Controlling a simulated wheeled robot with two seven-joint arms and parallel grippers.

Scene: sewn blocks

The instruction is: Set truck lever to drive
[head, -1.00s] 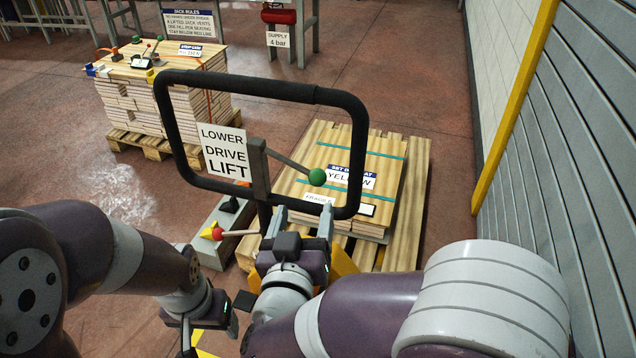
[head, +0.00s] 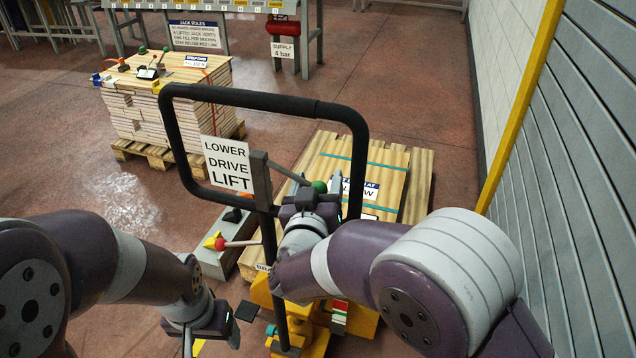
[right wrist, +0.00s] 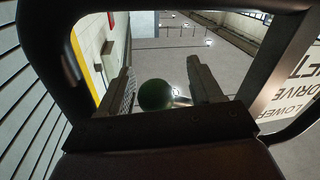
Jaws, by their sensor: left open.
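The truck lever (head: 288,172) is a thin grey rod ending in a green knob (head: 319,187). It runs from the dark post inside the black handle loop (head: 265,95), beside a white sign (head: 228,163) reading LOWER, DRIVE, LIFT. My right gripper (head: 314,190) is at the knob. In the right wrist view, the knob (right wrist: 155,95) sits between the open fingers of my right gripper (right wrist: 165,85), nearer the left finger, with a gap to the right one. My left gripper (head: 215,325) is low at the left, open and away from the lever.
A pallet stack of boards (head: 375,185) stands behind the handle. Another stack (head: 165,105) with small tools on top stands at back left. A red and yellow knob (head: 214,241) is left of the post. A slatted grey wall (head: 575,150) bounds the right.

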